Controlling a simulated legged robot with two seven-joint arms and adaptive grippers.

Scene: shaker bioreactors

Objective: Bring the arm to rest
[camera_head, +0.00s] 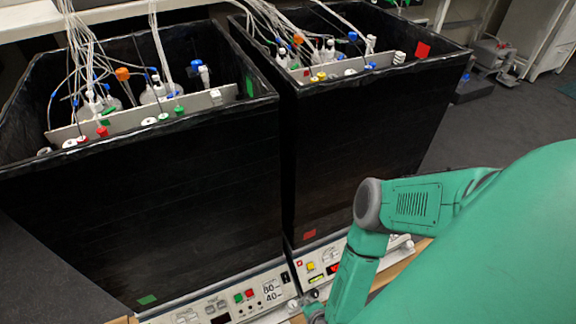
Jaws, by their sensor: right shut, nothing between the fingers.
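My right arm (365,225) comes in from the right edge, bent at a grey-capped joint, and its lower link points down to the bottom edge. My right gripper (315,308) shows only as a small part at the bottom, in front of the control panels; its fingers are not clear. It is shut and I see nothing held. My left gripper is not in view.
Two tall black shaker boxes, left (150,215) and right (350,130), hold bottles with tubes and coloured caps. Control panels, left (222,303) and right (318,262), sit below them, close to my right arm. Grey floor (500,125) is open at the right.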

